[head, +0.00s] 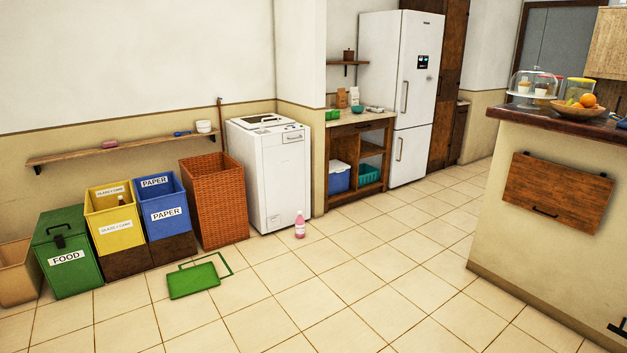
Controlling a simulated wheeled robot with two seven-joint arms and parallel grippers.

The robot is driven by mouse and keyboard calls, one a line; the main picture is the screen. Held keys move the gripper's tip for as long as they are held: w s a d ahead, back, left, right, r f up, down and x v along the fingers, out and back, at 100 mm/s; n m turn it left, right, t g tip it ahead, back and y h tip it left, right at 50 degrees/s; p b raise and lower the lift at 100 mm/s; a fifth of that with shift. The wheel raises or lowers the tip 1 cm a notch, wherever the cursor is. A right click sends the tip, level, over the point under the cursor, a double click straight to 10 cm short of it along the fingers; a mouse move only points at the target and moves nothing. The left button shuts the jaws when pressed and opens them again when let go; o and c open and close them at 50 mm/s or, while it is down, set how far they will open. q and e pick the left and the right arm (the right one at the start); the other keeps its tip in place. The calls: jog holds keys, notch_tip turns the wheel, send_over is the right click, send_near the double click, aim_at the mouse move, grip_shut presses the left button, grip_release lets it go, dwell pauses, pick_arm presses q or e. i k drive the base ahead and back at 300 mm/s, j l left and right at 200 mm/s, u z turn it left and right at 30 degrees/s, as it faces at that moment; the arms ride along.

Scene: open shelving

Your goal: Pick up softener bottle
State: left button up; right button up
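A pink softener bottle (300,227) with a pale cap stands upright on the tiled floor. It is just in front of the white top-loading washing machine (272,180), near its front right corner. Neither of my grippers shows clearly in the head view. A small dark part shows at the lower right edge, and I cannot tell what it is.
A wicker basket (216,205), blue (168,215) and yellow (115,225) bins and a green food bin (66,262) line the wall. A green tray (194,281) lies on the floor. A counter (540,195) stands at right. The middle floor is clear.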

aim_at(300, 221)
jog(key=i, duration=2.8)
jog(key=i+l, duration=0.1)
jog(key=i, duration=2.65)
jog(key=j+u, duration=0.05)
jog(key=j, duration=0.05)
